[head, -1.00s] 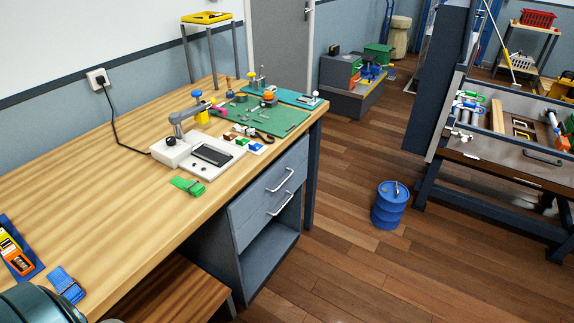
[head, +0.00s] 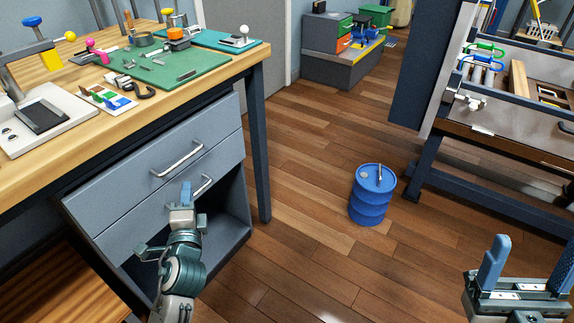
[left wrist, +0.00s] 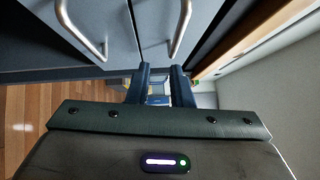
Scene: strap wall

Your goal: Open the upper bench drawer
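The grey upper bench drawer (head: 125,177) is under the wooden bench top and looks shut, flush with the drawer below. Its silver bar handle (head: 178,158) also shows in the left wrist view (left wrist: 181,28). The lower drawer's handle (head: 203,186) is just beneath; it shows at the left in the left wrist view (left wrist: 82,32). My left gripper (head: 183,194) is in front of the drawers, below the upper handle and apart from it. Its fingers (left wrist: 161,82) have an empty gap between them. My right gripper (head: 530,265) is open and empty at the lower right.
The bench top (head: 90,100) carries a green mat (head: 170,65) with small tools and a white device (head: 40,120). A bench leg (head: 257,145) stands right of the drawers. A blue drum (head: 371,195) stands on otherwise open floor. A workbench (head: 500,125) is at the right.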

